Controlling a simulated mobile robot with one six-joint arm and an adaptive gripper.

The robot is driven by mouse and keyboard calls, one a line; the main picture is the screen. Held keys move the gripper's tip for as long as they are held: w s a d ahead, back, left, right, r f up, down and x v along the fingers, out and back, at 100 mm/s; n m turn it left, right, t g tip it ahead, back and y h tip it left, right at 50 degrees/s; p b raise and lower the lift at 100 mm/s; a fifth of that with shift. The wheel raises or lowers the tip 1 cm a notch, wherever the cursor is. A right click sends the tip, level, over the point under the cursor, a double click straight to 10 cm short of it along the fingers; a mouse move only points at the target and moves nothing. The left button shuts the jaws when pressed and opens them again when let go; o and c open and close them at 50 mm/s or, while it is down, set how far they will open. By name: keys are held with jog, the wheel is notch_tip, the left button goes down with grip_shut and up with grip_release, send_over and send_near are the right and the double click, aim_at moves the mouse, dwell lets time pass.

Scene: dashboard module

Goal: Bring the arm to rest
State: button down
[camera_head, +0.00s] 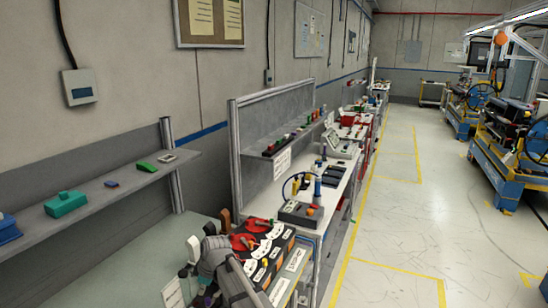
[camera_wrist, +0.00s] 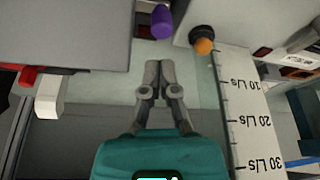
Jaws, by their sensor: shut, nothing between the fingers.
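My gripper (camera_wrist: 160,68) shows in the wrist view with its two grey fingers together and nothing between them. It points at a pale bench surface beside a strip marked in L/s (camera_wrist: 250,115). A purple knob (camera_wrist: 161,22) and an orange knob (camera_wrist: 203,45) lie just beyond the fingertips; contact is not visible. In the head view, my grey arm is at the lower middle, beside a dark dashboard panel (camera_head: 284,243) with red handles and white dial faces. The fingers cannot be made out there.
A wall shelf (camera_head: 95,200) on the left holds a teal box (camera_head: 65,203) and a green block (camera_head: 147,167). The floor aisle (camera_head: 400,220) on the right is clear.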

jog(key=shift+a+r+p, duration=0.1)
jog(key=shift+r+p, duration=2.25)
jog(key=shift+r, duration=0.6)
jog(key=shift+r+p, duration=0.35)
